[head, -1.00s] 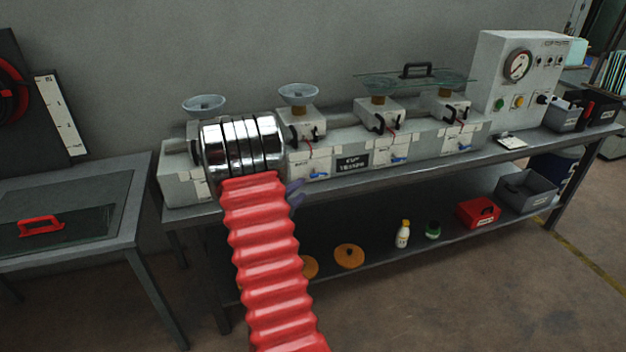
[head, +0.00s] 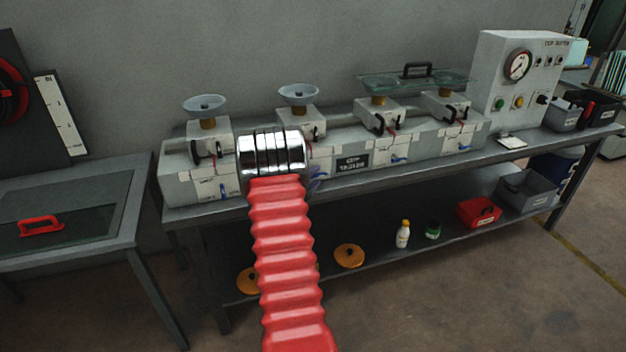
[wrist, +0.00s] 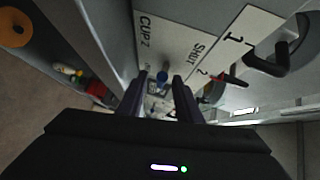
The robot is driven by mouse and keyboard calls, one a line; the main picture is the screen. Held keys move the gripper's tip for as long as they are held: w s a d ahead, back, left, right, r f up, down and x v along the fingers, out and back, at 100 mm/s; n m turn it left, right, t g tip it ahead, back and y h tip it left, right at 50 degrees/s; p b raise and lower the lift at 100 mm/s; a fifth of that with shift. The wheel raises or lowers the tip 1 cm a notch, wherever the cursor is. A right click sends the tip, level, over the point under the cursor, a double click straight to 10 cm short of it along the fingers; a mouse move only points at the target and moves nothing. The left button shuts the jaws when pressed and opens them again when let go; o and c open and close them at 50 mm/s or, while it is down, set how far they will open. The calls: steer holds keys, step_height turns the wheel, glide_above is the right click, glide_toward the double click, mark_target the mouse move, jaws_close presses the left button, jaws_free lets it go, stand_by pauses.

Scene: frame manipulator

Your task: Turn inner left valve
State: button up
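The inner left valve is a small blue valve (wrist: 162,76) under the second cup unit from the left, on the white front panel. In the wrist view it shows between the fingertips of my gripper (wrist: 160,88). The dark purple fingers stand apart with a gap, so my gripper is open. I cannot tell whether either finger touches the valve. In the head view my gripper (head: 316,180) overlaps the valve's place, and my red arm and silver wrist hide much of the area. Panel labels read "CUP 2" and "SHUT".
A black handle (wrist: 285,50) sticks out beside the valve in the wrist view. The outer left valve (head: 222,189) and another blue valve (head: 398,159) sit along the same bench (head: 430,170). A glass lid (head: 415,80) lies across the two right cups.

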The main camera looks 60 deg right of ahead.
steer(key=shift+c, duration=0.6)
jaws_close()
steer(key=shift+a, duration=0.2)
steer(key=shift+d, duration=0.1)
